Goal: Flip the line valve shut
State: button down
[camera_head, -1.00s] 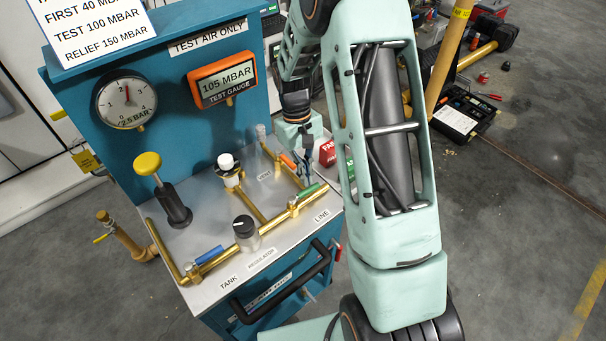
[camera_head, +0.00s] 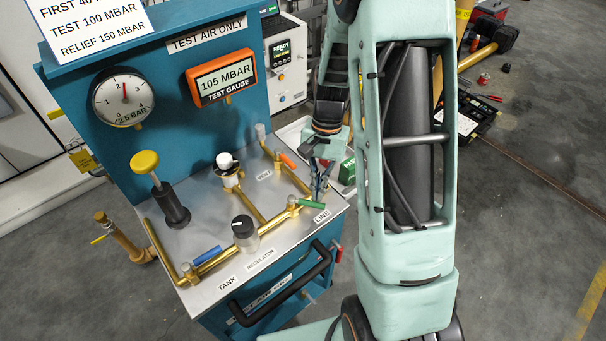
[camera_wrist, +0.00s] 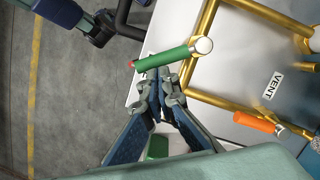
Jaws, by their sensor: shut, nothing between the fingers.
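The line valve has a green handle (camera_head: 312,205) beside the LINE label on the bench top. The handle points right, at an angle to the brass pipe it sits on. My gripper (camera_head: 318,192) is shut and empty just behind the handle. In the wrist view my gripper's fingertips (camera_wrist: 165,82) lie right against or very near the handle's side; contact is unclear.
The orange vent handle (camera_head: 287,160) and blue tank handle (camera_head: 207,255) are on the same pipework. The regulator knob (camera_head: 244,230) stands between. A black bar handle (camera_head: 285,285) runs along the bench front. The test gauge (camera_head: 222,78) reads 105 MBAR.

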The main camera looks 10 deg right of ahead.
jog(key=m, duration=0.1)
jog(key=s+m, duration=0.2)
jog(key=shift+s+a+m+t+y, duration=0.1)
jog(key=shift+a+m+t+y, duration=0.2)
jog(key=shift+s+a+m+t, duration=0.15)
jog(key=shift+s+a+m, duration=0.2)
jog(key=shift+m, duration=0.5)
jog(key=shift+s+a+m+t, duration=0.2)
jog(key=shift+s+m, duration=0.2)
jog(key=shift+m, duration=0.45)
